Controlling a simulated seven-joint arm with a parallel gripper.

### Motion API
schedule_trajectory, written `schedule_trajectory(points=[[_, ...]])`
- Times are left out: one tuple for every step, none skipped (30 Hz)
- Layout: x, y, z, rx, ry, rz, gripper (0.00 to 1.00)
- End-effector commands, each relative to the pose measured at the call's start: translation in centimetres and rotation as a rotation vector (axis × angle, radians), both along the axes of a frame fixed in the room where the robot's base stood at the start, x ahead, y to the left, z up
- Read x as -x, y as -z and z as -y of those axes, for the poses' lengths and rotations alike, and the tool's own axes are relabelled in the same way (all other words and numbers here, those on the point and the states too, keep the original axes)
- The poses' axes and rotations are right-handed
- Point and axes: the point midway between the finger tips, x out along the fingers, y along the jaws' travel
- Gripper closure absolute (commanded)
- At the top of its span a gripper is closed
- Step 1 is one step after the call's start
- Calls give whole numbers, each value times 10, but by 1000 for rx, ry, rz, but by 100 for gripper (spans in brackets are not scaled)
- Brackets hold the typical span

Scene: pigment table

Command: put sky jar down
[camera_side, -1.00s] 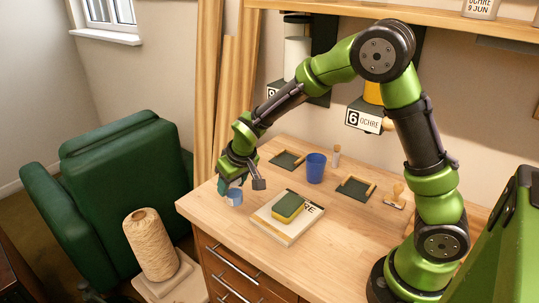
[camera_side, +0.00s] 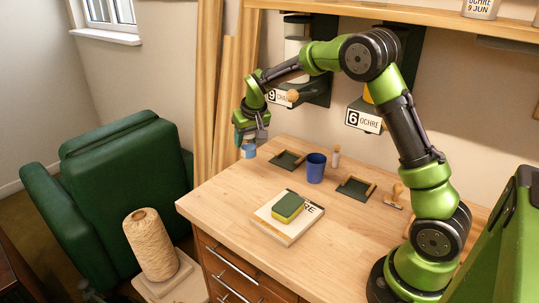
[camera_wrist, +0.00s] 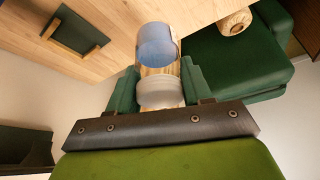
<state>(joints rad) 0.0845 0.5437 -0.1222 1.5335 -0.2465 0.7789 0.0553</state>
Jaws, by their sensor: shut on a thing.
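The sky jar (camera_side: 248,151) is a small pale-blue jar with a whitish lid end. My gripper (camera_side: 250,138) is shut on it and holds it in the air above the back left part of the table. In the wrist view the sky jar (camera_wrist: 158,46) sits between the two green fingers of my gripper (camera_wrist: 160,88), with its blue part pointing away from the palm. A dark green tray with a wooden edge (camera_side: 301,156) lies on the table to the right of the jar. It also shows at the upper left of the wrist view (camera_wrist: 100,41).
A blue cup (camera_side: 315,168) stands beside that tray. A second green tray (camera_side: 369,191), a stamp (camera_side: 397,193) and a book (camera_side: 270,225) with a sponge (camera_side: 287,206) lie nearby. Labelled wall shelves (camera_side: 363,121) hang behind. The table's front left (camera_side: 212,193) is clear.

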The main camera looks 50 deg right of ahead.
Motion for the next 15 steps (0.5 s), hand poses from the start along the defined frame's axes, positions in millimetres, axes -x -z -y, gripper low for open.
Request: schedule_trajectory(points=[[-4, -5, -1, -2, -4, 2, 83], [-5, -6, -2, -3, -6, 1, 83], [-4, -2, -3, -4, -7, -7, 83], [-3, 3, -3, -6, -8, -12, 83], [-2, 10, -3, -7, -9, -18, 83], [-1, 18, -3, -8, -10, -21, 83], [-1, 24, -3, -8, -12, -20, 83], [-2, 30, -3, -7, -11, -20, 83], [-2, 37, -3, -6, -11, -19, 83], [-2, 42, -3, -6, -11, -18, 83], [-2, 46, -3, -6, -12, -17, 83], [-2, 50, -4, -6, -12, -17, 83], [-2, 53, -3, -6, -12, -16, 83], [-2, 55, -4, -6, -11, -15, 83], [-2, 58, -4, -8, -10, -15, 83]])
